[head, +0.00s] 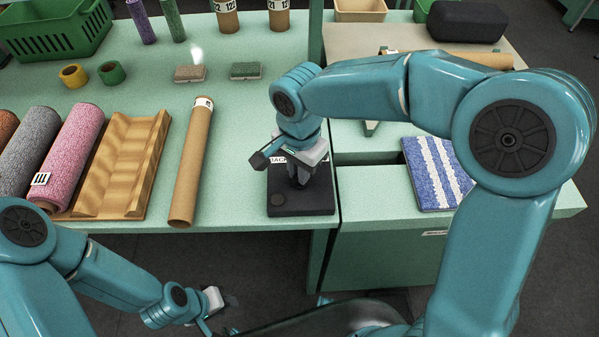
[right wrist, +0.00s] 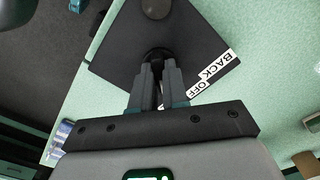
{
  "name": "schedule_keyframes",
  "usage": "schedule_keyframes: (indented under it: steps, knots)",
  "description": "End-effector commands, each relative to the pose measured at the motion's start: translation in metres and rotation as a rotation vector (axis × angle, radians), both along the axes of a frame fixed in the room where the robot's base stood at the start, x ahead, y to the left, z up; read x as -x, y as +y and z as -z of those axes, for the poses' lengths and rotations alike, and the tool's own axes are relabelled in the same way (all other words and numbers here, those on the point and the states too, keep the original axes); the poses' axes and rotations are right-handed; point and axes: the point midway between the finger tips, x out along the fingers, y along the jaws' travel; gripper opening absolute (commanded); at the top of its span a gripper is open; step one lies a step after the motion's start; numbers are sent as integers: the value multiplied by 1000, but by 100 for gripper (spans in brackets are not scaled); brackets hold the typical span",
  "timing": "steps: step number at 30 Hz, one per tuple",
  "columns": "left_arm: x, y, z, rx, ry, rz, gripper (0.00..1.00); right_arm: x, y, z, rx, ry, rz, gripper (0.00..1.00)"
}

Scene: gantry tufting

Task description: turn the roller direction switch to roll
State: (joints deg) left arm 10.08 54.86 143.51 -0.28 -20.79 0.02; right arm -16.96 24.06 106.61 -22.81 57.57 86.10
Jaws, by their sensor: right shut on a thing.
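The roller direction switch is a dark box (head: 318,199) at the front edge of the green table in the head view. It also fills the top of the right wrist view (right wrist: 120,45). White labels reading BACK (right wrist: 215,66) and OFF (right wrist: 200,88) lie on the box; no ROLL label is visible. My right gripper (head: 300,181) reaches down onto the box. Its fingers (right wrist: 158,84) are shut on the dark switch knob (right wrist: 157,55), which they largely hide. My left gripper (head: 213,300) hangs low, below the table's front edge; its jaws are unclear.
A cardboard tube (head: 190,165) lies left of the switch, beside a wooden cradle (head: 118,160) and yarn rolls (head: 75,150). A blue-and-white striped tufted piece (head: 436,174) lies to the right. Two brushes (head: 245,71) (head: 190,73) lie behind. A green basket (head: 55,30) stands back left.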

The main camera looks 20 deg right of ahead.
Motion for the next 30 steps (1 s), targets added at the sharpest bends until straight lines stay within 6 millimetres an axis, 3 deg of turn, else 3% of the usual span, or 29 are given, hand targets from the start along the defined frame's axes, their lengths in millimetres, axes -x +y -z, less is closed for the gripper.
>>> schedule_keyframes:
  steps: [9,23,24,26,30]
  knots:
    - [0,0,8,0,0,0,34,-1,-1,0,2,-5,100,0]
    - [0,0,8,0,0,0,34,-1,-2,-1,2,-4,117,0]
    - [0,0,8,0,0,0,34,-1,-2,-1,2,-4,117,17]
    - [0,0,8,0,0,0,34,-1,-1,-1,2,-4,116,37]
    - [0,0,8,0,0,0,34,-1,-1,-1,2,-3,115,39]
